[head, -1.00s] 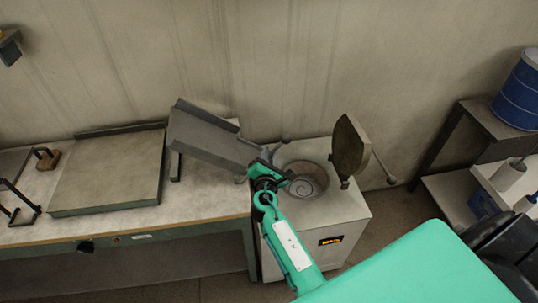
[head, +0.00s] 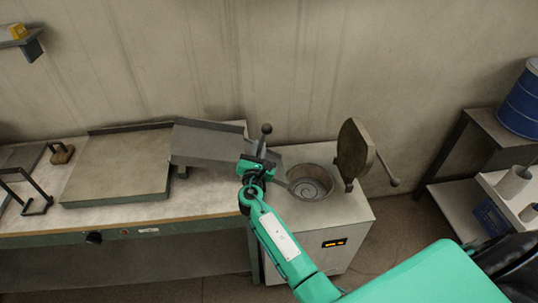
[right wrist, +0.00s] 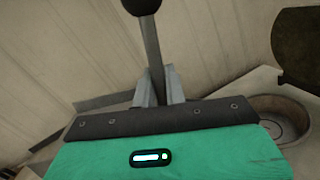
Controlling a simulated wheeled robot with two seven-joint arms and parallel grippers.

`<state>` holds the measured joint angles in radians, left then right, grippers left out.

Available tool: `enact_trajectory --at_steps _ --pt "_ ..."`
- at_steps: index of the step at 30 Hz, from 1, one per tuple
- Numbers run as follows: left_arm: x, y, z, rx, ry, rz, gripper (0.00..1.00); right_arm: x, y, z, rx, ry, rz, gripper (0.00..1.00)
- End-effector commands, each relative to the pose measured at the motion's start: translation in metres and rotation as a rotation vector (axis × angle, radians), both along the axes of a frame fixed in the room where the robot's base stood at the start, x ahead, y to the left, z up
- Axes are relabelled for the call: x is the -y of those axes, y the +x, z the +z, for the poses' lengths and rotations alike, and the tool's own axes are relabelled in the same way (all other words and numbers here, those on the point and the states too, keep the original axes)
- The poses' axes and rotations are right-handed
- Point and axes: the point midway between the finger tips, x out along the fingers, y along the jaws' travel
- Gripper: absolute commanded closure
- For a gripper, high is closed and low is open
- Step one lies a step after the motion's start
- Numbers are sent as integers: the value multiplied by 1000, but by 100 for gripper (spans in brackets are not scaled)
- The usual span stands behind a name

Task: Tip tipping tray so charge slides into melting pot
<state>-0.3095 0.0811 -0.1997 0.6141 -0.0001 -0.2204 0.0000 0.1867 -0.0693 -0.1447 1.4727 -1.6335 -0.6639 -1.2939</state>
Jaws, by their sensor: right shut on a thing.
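The grey tipping tray (head: 215,143) sits at the right end of the bench, its right end toward the melting pot. It looks only slightly sloped, and I see no charge on it. A lever with a dark ball knob (head: 266,129) stands nearly upright at the tray's right end; its shaft (right wrist: 152,50) shows in the right wrist view. My right gripper (head: 257,168) is shut on the lever below the knob. The round melting pot (head: 310,183) is open, just right of the gripper, with a spiral pattern inside. My left gripper is out of view.
The pot's lid (head: 354,150) stands raised at its right, with a handle sticking out. A flat plate (head: 118,168) lies on the bench left of the tray. A blue drum (head: 523,103) stands on a rack at far right. The wall is close behind.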

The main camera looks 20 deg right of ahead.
Motion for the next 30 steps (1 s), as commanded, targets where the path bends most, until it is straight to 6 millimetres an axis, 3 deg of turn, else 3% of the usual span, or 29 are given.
enact_trajectory --at_steps 12,30 --pt "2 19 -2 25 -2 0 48 -40 12 8 -72 -253 -1 100" --pt "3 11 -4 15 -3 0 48 -52 15 8 -95 -329 0 100"
